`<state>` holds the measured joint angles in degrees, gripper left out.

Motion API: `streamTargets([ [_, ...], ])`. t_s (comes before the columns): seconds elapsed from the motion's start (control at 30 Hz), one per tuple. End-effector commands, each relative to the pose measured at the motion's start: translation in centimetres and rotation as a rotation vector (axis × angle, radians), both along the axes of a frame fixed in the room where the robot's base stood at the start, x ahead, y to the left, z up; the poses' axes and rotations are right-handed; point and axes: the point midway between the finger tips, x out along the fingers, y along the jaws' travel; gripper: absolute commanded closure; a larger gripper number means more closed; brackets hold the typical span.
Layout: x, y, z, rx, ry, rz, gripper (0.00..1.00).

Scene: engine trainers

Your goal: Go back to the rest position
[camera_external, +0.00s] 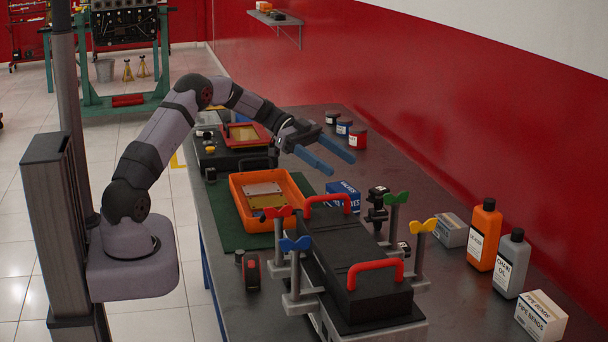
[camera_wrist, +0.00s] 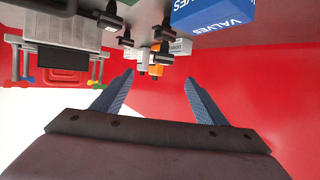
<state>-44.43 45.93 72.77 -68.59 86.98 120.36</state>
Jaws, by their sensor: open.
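My gripper (camera_external: 335,159) has two blue fingers, spread apart with nothing between them. It is raised above the back part of the workbench, over and beyond the orange tray (camera_external: 236,198). In the wrist view the open fingers of my gripper (camera_wrist: 157,84) point toward the red wall. The blue valves box (camera_external: 344,196) stands on the bench below the fingers; it also shows at the top of the wrist view (camera_wrist: 212,14).
A black engine block with red handles (camera_external: 370,291) stands at the front among colored-top posts. An orange bottle (camera_external: 484,235), a grey bottle (camera_external: 511,264) and a pipe bends box (camera_external: 541,316) line the right. Small cans (camera_external: 343,127) stand by the red wall (camera_external: 440,100).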

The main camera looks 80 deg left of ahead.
Motion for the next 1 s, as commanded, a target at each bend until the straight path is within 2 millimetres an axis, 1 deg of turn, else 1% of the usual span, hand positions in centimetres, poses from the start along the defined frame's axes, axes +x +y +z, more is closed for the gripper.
streamTargets([
  [0.07,-0.1,-0.8,0.6,-0.001,0.036,-0.003,0.34],
  [0.17,-0.6,-2.7,1.5,-0.004,0.136,-0.002,0.34],
  [0.27,-1.7,-5.5,2.6,0.000,0.294,0.010,0.34],
  [0.37,-3.8,-8.9,3.8,0.025,0.492,0.037,0.34],
  [0.4,-4.9,-10.2,4.3,0.044,0.577,0.056,0.34],
  [0.47,-6.7,-12.0,5.1,0.077,0.697,0.092,0.34],
  [0.5,-8.1,-13.1,5.6,0.104,0.771,0.119,0.34],
  [0.57,-10.1,-14.5,6.3,0.149,0.873,0.168,0.34],
  [0.6,-11.6,-15.3,6.9,0.180,0.932,0.204,0.34],
  [0.67,-13.8,-16.3,7.8,0.232,1.010,0.264,0.34],
  [0.7,-15.2,-16.8,8.4,0.266,1.053,0.306,0.34],
  [0.8,-18.8,-17.7,10.1,0.354,1.134,0.419,0.34],
  [0.9,-22.1,-18.1,11.7,0.434,1.172,0.534,0.34],
  [1.0,-24.8,-18.1,13.2,0.491,1.180,0.637,0.34],
])
